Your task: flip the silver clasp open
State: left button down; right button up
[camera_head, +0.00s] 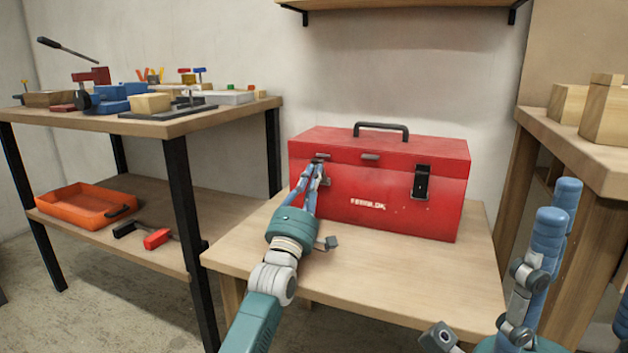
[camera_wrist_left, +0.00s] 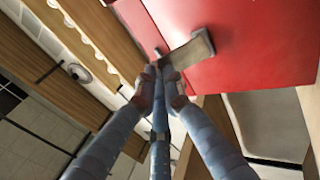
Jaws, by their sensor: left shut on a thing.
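The red toolbox (camera_head: 400,195) stands shut on a low wooden table. The silver clasp (camera_head: 321,156) is at the left of its front, partly hidden by my fingers. In the left wrist view the clasp (camera_wrist_left: 190,52) is a grey metal plate against the red face, right at the fingertips. My left gripper (camera_head: 318,168) reaches up to it, its blue fingers closed together on the clasp; the fingertips also show in the left wrist view (camera_wrist_left: 162,78). My right gripper (camera_head: 575,235) is at the lower right, away from the toolbox, blue fingers apart and empty.
A dark latch (camera_head: 421,182) is on the front's right side, and a dark handle (camera_head: 381,128) is on the lid. The low table (camera_head: 410,275) is bare in front. A workbench (camera_head: 170,125) with tools stands left; a wooden bench (camera_head: 580,155) with blocks stands right.

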pick_arm(q)
jog(key=shift+a, duration=0.2)
jog(key=c, duration=1.8)
grip_release()
jog(key=shift+w+a+f, duration=0.1)
jog(key=shift+c, duration=0.2)
jog(key=s+a+f, duration=0.1)
jog(key=s+a, duration=0.2)
jog(key=s, duration=1.1)
jog(key=shift+s+a+f, duration=0.15)
jog(key=shift+f, duration=0.1)
